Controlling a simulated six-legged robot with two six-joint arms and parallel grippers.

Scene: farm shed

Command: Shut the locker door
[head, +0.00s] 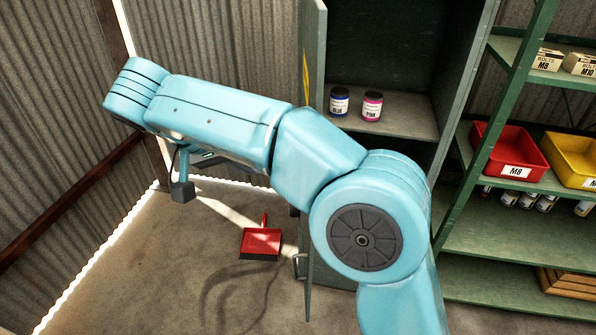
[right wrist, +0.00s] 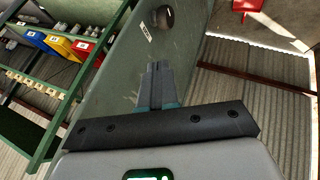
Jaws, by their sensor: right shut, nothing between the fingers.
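The grey-green locker (head: 385,40) stands open at the back. In the head view its door (head: 315,60) is swung out toward me and seen nearly edge-on, with a handle (head: 299,265) low on its left side. My right arm crosses in front of the door and hides much of it. In the right wrist view my right gripper (right wrist: 157,66) is shut and empty, its fingers in front of a grey-green panel (right wrist: 115,85) that looks like the door. I cannot tell whether they touch. My left gripper is out of view.
A blue jar (head: 339,102) and a pink jar (head: 371,104) stand on the locker shelf. A green rack (head: 470,225) with a red bin (head: 508,152) and yellow bin (head: 570,158) is to the right. A red dustpan (head: 261,242) lies on the floor left of the door.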

